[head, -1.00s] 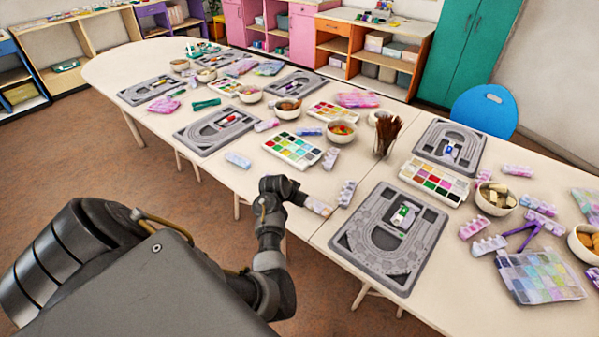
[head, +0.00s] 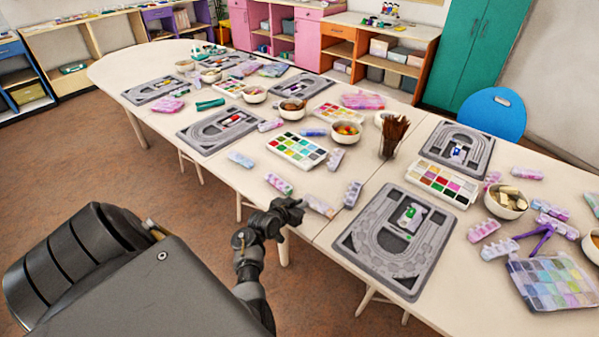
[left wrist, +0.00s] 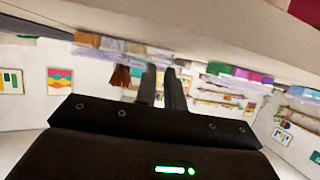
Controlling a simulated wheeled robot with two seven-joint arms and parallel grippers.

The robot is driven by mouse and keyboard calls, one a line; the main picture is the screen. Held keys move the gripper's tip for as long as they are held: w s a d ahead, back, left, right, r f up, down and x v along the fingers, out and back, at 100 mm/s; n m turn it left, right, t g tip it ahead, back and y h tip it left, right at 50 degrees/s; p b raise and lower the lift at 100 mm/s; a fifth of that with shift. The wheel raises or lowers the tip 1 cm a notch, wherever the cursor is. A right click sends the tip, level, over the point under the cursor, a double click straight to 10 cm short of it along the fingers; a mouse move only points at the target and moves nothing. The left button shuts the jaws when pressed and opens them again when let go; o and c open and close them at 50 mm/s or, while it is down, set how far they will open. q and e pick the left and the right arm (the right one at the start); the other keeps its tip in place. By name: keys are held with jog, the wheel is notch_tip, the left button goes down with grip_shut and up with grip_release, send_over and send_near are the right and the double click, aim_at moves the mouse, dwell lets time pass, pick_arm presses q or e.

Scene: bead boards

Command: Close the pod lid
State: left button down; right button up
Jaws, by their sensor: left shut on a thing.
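Small pastel pod strips lie along the front edge of the table. A pale pod strip (head: 319,206) lies right by the fingertips of my left gripper (head: 300,206), and a pink and green one (head: 279,183) lies just behind it to the left. Another lilac strip (head: 352,193) lies to the right. My left gripper is at the table's front edge, its fingers close together on the pod; the part between them is too small to make out. In the left wrist view the two dark fingers (left wrist: 163,75) reach up to a pastel row. My right gripper is out of view.
A grey bead board (head: 365,262) lies just right of the gripper. A paint-like bead tray (head: 298,150) lies behind it. A cup of brown sticks (head: 392,137) and several bowls stand farther back. The front table edge is close to my arm.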

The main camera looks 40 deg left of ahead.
pick_arm(q)
jog(key=c, duration=1.5)
grip_release()
jog(key=shift+o, duration=0.2)
